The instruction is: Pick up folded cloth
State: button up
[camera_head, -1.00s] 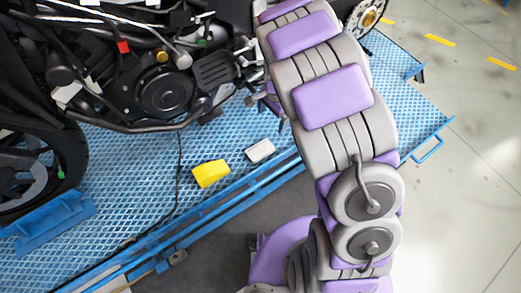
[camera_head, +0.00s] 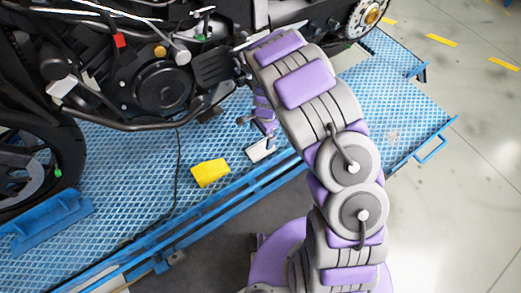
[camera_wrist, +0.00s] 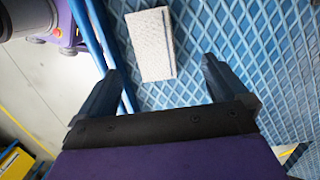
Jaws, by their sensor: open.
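The folded cloth (camera_head: 259,150) is a small whitish rectangle lying on the blue patterned platform, near its front rail. In the wrist view the cloth (camera_wrist: 152,45) lies ahead of my gripper, between the lines of the two fingers and just past the tips. My gripper (camera_wrist: 161,67) is open, its dark fingers spread wider than the cloth, with nothing between them. In the head view my gripper (camera_head: 267,138) is just above the cloth and hides part of it. I cannot tell the exact height gap.
A yellow block (camera_head: 210,173) lies left of the cloth. A motorcycle (camera_head: 160,88) stands on the blue platform (camera_head: 130,165) behind, with a footpeg close to my arm. Blue rails (camera_head: 220,208) run along the front edge. A black cable (camera_head: 179,165) crosses the platform at left.

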aim_at(261, 148)
notch_tip(261, 148, down, 3)
jog(key=shift+s+a+f, duration=0.1)
jog(key=shift+a, duration=0.05)
jog(key=f, duration=0.1)
jog(key=f+b, duration=0.1)
jog(key=f, duration=0.1)
jog(key=s+f, duration=0.1)
jog(key=f, duration=0.1)
jog(key=shift+b, duration=0.4)
jog(key=shift+w+r, duration=0.1)
jog(key=c, duration=1.2)
jog(key=shift+r, duration=0.15)
jog(key=shift+r, duration=0.2)
notch_tip(261, 148, up, 3)
jog(key=shift+r+p, duration=0.15)
jog(key=shift+p, duration=0.5)
jog(key=s, duration=0.2)
jog(key=shift+s+d, duration=0.35)
jog(key=s+d, duration=0.1)
jog(key=s, duration=0.3)
jog(key=s+d, duration=0.1)
jog(key=s, duration=0.3)
jog(key=s+d+r+p, duration=0.1)
jog(key=s, duration=0.3)
jog(key=shift+s+d, duration=0.3)
jog(key=shift+s, duration=0.1)
